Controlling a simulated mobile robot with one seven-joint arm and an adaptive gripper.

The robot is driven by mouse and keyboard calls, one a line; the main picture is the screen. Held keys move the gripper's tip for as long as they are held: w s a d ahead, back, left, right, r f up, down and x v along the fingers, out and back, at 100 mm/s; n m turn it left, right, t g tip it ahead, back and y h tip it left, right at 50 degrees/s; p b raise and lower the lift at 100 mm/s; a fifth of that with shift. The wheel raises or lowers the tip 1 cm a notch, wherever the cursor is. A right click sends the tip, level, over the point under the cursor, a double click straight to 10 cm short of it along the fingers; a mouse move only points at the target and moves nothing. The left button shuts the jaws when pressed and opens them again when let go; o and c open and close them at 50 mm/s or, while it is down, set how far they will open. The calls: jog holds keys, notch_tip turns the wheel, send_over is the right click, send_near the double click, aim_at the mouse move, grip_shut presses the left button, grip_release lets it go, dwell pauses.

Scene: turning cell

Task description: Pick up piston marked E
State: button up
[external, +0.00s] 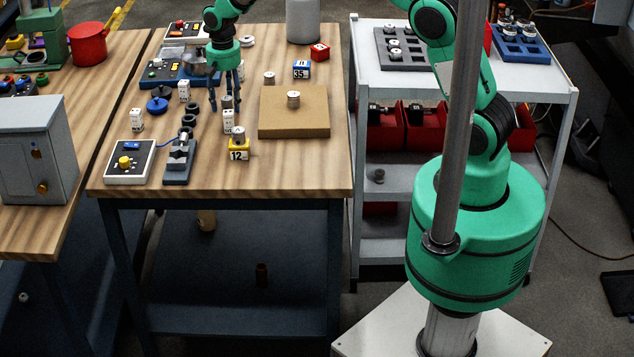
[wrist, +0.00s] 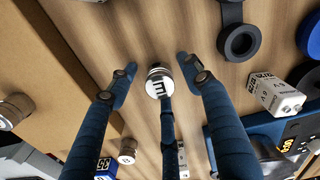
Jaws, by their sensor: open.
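The piston marked E (wrist: 158,86) is a short silver cylinder with a black letter on its pale top. It stands upright on the wood table in the wrist view, between the blue fingers of my gripper (wrist: 160,75). The fingers are open and I see a gap on both sides of it. In the external view my gripper (external: 226,98) points down at the table, with its fingers around a small grey cylinder (external: 228,102) that is partly hidden. Other silver pistons stand on the brown board (wrist: 12,108) and beside it (wrist: 127,150).
Near the fingers are white printed boxes (external: 228,120), black rings (external: 189,120) and a yellow block marked 12 (external: 239,150). The brown board (external: 310,122) lies to the right. A blue block marked 35 (external: 301,69) stands behind it. The table's front right is clear.

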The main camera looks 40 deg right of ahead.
aim_at(221, 93)
dwell(0.3)
grip_shut()
jog(key=shift+r, duration=0.1)
notch_tip(221, 93, up, 10)
jog(key=shift+f+p, duration=0.1)
jog(key=shift+p, duration=0.95)
